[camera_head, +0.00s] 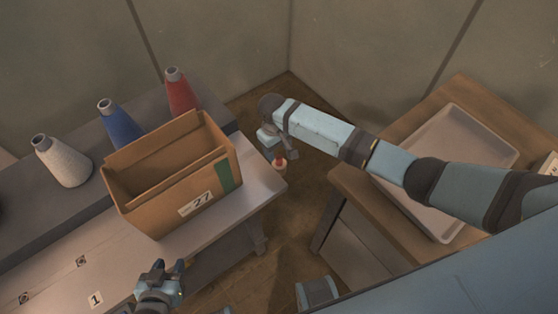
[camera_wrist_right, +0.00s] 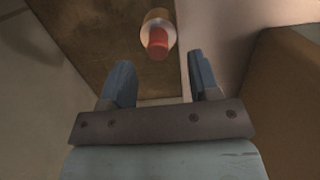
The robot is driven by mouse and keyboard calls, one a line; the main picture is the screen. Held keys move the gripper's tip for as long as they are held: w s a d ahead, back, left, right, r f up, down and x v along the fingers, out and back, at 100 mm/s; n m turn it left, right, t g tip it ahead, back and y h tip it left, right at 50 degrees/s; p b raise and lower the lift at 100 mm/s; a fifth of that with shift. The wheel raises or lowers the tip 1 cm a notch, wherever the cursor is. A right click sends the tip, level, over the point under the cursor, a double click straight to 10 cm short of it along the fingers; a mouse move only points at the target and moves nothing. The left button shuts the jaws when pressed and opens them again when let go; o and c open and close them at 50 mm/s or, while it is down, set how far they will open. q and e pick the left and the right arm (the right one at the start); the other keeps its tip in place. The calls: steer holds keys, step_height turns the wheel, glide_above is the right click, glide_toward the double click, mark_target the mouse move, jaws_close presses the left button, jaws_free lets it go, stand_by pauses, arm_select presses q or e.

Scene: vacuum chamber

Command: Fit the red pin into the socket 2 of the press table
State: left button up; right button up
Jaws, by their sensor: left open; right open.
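The red pin (camera_head: 280,161), with a red end and a pale collar, is near the right corner of the press table (camera_head: 262,190). What supports it is unclear. My right gripper (camera_wrist_right: 163,72) is open. In the right wrist view the pin (camera_wrist_right: 158,40) shows just beyond the gap between its fingers, apart from both. My left gripper (camera_head: 168,268) is open and empty over the table's front edge. Two small dark-centred fittings (camera_head: 81,261) are on the table's left part, near a label reading 1 (camera_head: 95,299). No label 2 is visible.
A cardboard box (camera_head: 185,200) marked 27 stands on the table and hides part of its top. White, blue (camera_head: 121,127) and red (camera_head: 181,95) cones stand on a grey ledge behind. A wooden table (camera_head: 350,190) with a pale tray (camera_head: 455,125) is at right; floor lies between.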

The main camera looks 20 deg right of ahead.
mark_target(279, 156)
steer(key=shift+s+d+f, duration=0.1)
steer(key=shift+f, duration=1.25)
steer(key=shift+d+f, duration=0.1)
steer(key=shift+f, duration=1.25)
steer(key=c, duration=1)
steer(key=shift+r, duration=0.1)
